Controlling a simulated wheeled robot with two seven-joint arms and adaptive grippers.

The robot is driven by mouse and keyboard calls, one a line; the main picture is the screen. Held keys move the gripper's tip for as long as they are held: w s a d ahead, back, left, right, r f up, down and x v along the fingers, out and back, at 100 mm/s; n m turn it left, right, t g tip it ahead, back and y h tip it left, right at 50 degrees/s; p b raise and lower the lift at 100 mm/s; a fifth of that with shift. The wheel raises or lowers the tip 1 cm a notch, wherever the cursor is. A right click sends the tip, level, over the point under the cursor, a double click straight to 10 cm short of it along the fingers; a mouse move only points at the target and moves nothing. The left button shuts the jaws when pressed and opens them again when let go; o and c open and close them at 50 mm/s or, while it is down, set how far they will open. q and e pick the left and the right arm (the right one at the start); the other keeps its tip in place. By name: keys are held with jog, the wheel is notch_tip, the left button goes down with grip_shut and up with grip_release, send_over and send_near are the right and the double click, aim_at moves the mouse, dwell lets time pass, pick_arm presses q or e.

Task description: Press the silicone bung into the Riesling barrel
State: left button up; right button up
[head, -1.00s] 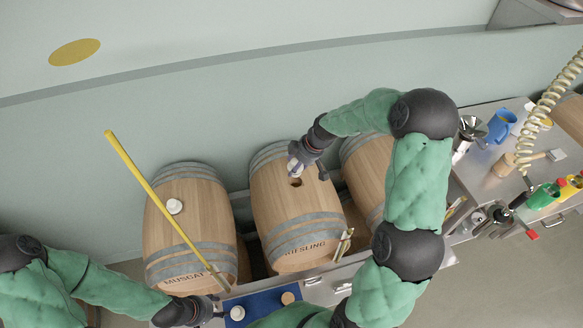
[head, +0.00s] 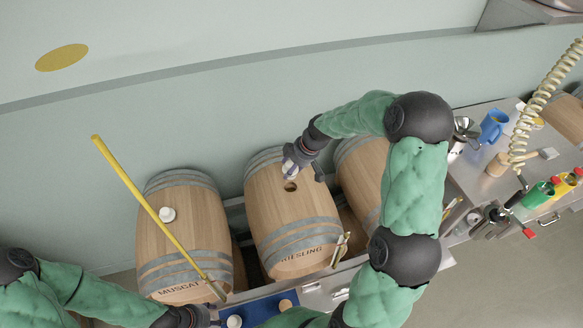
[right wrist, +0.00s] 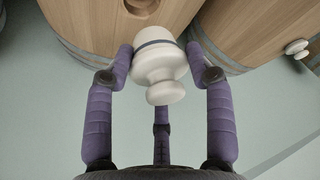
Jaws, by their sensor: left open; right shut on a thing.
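The Riesling barrel (head: 290,222) lies in the middle of the head view, its dark bung hole (head: 290,187) uncovered on top. My right gripper (head: 291,167) is just beyond the hole, toward the wall. In the right wrist view it is shut on the white silicone bung (right wrist: 157,66), with purple fingers (right wrist: 160,72) on both sides of it. The bung is apart from the hole, whose rim shows at the top of that view. My left gripper (head: 207,316) is open at the bottom edge of the head view, partly cut off.
The Muscat barrel (head: 180,240) at left has a white bung (head: 167,214) in its top. A yellow pole (head: 150,208) slants across it. A third barrel (head: 362,185) is partly behind my right arm. A blue mat (head: 262,309) holds small items. A steel bench (head: 500,185) stands right.

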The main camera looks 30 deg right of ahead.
jog(key=shift+f+b, duration=2.45)
jog(key=shift+f, duration=0.2)
jog(key=shift+r, duration=0.2)
jog(key=shift+f+b, duration=1.45)
jog(key=shift+b, duration=0.1)
jog(key=shift+s+f+b, duration=0.15)
jog(key=shift+f+b, duration=0.25)
jog(key=shift+f, duration=0.05)
